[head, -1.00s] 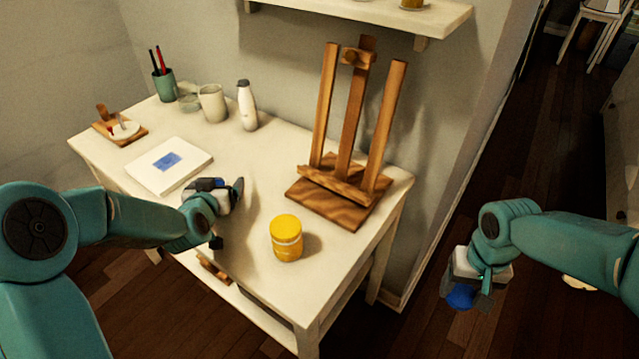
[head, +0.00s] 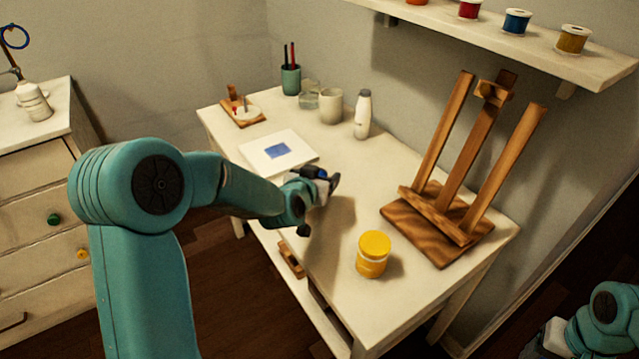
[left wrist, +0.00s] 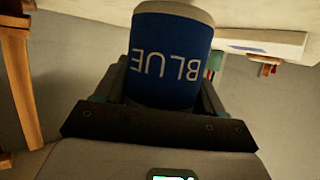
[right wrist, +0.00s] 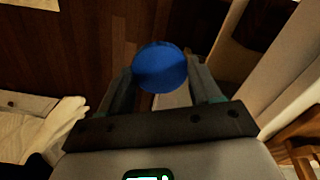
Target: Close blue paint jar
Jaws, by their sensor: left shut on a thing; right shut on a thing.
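The blue paint jar (left wrist: 172,60), with BLUE on its label reading upside down, is between the fingers of my left gripper (left wrist: 165,95) in the left wrist view. In the head view my left gripper (head: 322,188) is shut on it over the front of the table, and the jar is mostly hidden there. A round blue lid (right wrist: 160,67) is held between the fingertips of my right gripper (right wrist: 160,85), away from the table over the floor. In the head view the right arm is cut off at the bottom right corner. The jar's mouth is not clearly shown.
A yellow jar (head: 373,254) stands on the white table (head: 330,235), right of my left gripper. Several spools line the shelf (head: 540,48). A drawer chest (head: 30,180) is at left.

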